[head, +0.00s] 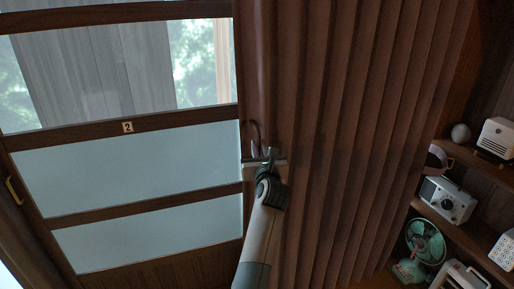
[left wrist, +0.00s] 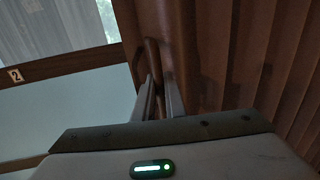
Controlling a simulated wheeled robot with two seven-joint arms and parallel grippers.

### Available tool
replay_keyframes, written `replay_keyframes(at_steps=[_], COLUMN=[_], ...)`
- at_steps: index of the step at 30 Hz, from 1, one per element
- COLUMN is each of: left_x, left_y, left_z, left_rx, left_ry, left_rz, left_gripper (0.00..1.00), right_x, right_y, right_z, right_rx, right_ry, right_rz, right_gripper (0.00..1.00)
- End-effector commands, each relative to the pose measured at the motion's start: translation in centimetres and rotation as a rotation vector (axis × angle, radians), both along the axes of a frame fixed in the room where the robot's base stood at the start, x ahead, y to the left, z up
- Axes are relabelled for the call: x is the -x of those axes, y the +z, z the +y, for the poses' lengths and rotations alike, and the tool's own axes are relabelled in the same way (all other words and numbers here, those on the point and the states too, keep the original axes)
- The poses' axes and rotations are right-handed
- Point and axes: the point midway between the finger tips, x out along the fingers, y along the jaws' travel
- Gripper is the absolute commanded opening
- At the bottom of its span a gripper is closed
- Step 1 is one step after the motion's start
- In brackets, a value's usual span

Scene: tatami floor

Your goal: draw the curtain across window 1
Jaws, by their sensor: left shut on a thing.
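The brown pleated curtain (head: 345,130) hangs in folds across the middle and right of the head view. Its left edge lies beside the window panel marked 2 (head: 127,127). A dark brown pull loop (head: 254,136) is at this edge, and it also shows in the left wrist view (left wrist: 152,55). My left gripper (head: 263,156) is at the edge, shut on the pull loop; its two fingers (left wrist: 160,92) stand close together around the loop's lower end. No panel marked 1 shows. My right gripper is not in view.
Panel 2 has clear glass above and frosted panes (head: 140,170) below, with a brass handle (head: 14,190) at left. Right of the curtain, wooden shelves hold a radio (head: 447,199), a green fan (head: 425,242) and a white heater (head: 497,138).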

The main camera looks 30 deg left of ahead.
Motion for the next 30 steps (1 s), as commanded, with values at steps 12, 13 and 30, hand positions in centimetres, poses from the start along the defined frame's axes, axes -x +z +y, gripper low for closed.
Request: replay_keyframes(at_steps=[12,13,30], left_x=[-0.04,-0.04,-0.22], left_y=[0.02,0.02,0.00], left_z=[-0.06,-0.06,-0.64], left_rx=[0.000,-0.001,0.001], left_ry=[-0.002,-0.002,-0.001], left_rz=[-0.001,-0.001,-0.002], left_gripper=[0.00,0.18,0.29], right_x=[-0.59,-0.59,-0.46], right_y=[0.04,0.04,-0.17], right_z=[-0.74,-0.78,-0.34], right_rx=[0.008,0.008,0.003], right_ry=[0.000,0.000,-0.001], right_rz=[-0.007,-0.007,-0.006], right_gripper=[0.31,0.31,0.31])
